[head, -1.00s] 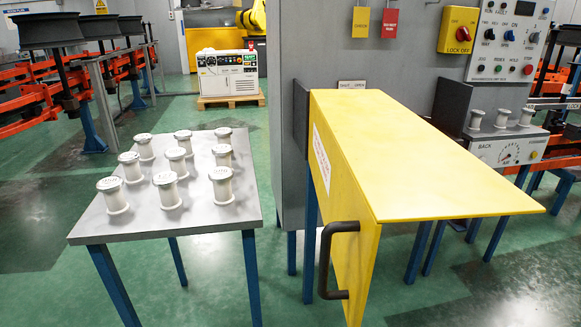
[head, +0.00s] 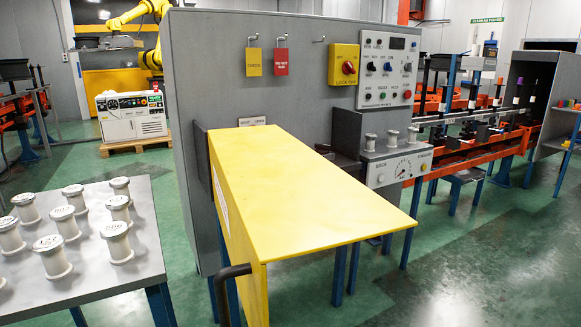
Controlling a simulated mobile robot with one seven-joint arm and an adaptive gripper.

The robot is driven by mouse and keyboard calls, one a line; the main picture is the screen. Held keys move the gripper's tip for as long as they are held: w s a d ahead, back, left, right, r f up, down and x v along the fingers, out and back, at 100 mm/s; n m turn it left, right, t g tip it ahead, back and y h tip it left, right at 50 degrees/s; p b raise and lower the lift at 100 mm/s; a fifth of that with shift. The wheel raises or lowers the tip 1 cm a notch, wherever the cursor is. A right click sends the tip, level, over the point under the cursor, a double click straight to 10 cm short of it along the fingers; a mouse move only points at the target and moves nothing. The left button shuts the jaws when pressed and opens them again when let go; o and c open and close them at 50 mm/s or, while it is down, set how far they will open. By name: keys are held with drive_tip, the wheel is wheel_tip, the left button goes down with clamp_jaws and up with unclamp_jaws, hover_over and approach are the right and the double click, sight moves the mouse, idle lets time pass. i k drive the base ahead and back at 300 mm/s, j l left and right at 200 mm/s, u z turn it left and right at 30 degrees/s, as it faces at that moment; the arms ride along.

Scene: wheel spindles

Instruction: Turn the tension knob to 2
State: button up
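A dial with a scale around it, likely the tension knob (head: 402,170), is on the front of a white-grey box (head: 378,175) on the right side of the grey machine panel. The box front has the words BACK and FORWARD, the latter too small to read surely. The dial's setting is too small to read. My gripper is not in view.
A yellow guard with a dark handle (head: 232,272) juts out before the panel (head: 300,80). A table (head: 150,250) with several spools stands at left. A control plate (head: 388,68) and red lock-off switch (head: 348,67) are above. Green floor at right is open.

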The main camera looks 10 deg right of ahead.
sight(320, 148)
drive_tip(key=l, duration=0.95)
drive_tip(key=i+l+u, duration=0.1)
drive_tip(key=l, duration=1.1)
drive_tip(key=i+l, duration=0.1)
drive_tip(key=l, duration=0.3)
drive_tip(key=i+l+u, duration=0.1)
drive_tip(key=l, duration=0.3)
drive_tip(key=i+l+u, duration=0.1)
drive_tip(key=l, duration=0.35)
drive_tip(key=i+l+u, duration=0.2)
drive_tip(key=i+l, duration=0.65)
drive_tip(key=i+j, duration=0.3)
drive_tip(key=i, duration=0.2)
drive_tip(key=i+j, duration=0.3)
drive_tip(key=i, duration=0.15)
